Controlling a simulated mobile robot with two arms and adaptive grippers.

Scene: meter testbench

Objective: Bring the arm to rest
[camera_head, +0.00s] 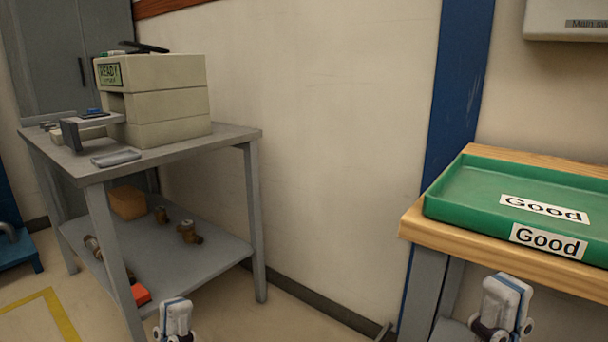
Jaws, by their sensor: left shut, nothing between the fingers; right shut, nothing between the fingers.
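My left gripper (176,322) shows at the bottom edge, in front of the grey metal table (225,135). Its visible part is white with a blue stripe and dark joints, shut and empty. My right gripper (503,310) shows at the bottom right, below the front edge of the wooden table (470,240). It is also shut and empty. Both grippers are apart from the tables, and the rest of both arms is out of view.
A beige test machine (165,100) with a "READY" display stands on the grey table. Brass-coloured fittings (188,232) and a cardboard box (127,202) lie on its lower shelf. A green tray (460,190) marked "Good" sits on the wooden table. Open floor lies between the tables.

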